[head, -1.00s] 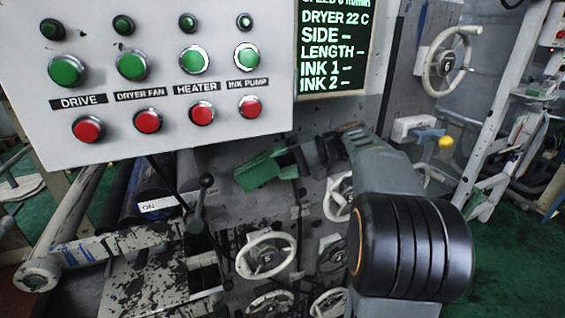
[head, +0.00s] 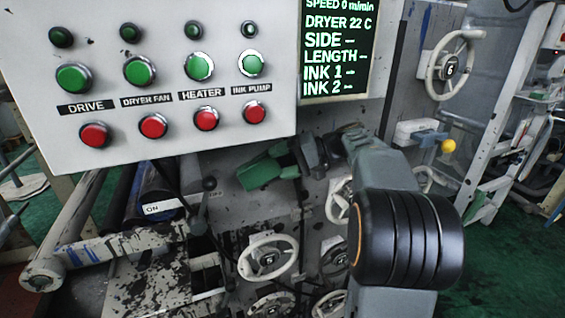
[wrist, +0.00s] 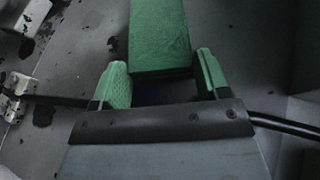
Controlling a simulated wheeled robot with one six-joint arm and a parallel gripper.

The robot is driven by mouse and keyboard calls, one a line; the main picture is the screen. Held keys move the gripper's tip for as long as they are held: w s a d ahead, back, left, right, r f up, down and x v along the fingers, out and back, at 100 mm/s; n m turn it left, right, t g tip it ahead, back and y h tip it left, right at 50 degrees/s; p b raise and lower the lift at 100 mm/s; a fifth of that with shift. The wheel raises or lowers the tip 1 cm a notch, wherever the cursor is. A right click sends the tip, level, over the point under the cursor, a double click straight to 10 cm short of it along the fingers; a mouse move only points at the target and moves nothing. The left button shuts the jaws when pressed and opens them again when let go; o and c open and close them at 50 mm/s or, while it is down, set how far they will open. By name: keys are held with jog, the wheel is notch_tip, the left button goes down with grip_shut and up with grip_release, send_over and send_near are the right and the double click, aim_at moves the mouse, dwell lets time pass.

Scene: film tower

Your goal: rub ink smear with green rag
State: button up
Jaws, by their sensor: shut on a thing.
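The green rag (head: 258,172) looks like a folded green block in the head view, in front of the grey machine wall below the button panel. My gripper (head: 288,160) is shut on it, and the rag extends left from the jaws. In the wrist view the rag (wrist: 160,38) lies between the two green finger pads of my gripper (wrist: 160,78) and reaches beyond them. Dark ink marks (wrist: 28,46) spot the grey surface in the wrist view. I cannot tell which is the smear, or whether the rag touches the surface.
The button panel (head: 160,150) and the screen (head: 336,60) are above the rag. Several white handwheels (head: 268,257) stick out below it. A small lever (head: 209,184) and rollers (head: 150,190) are to its left. Another handwheel (head: 452,70) is at the upper right.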

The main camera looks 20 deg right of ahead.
jog(key=shift+d+p, duration=2.15)
jog(key=shift+d, duration=3.8)
jog(key=shift+a+b, duration=2.5)
jog(key=shift+a, duration=3.6)
jog(key=shift+d+r, duration=0.1)
jog(key=shift+d, duration=0.05)
jog(key=shift+d, duration=0.2)
jog(key=d+p, duration=0.4)
jog(key=d, duration=0.7)
jog(key=shift+d+p, duration=0.2)
jog(key=shift+p, duration=0.1)
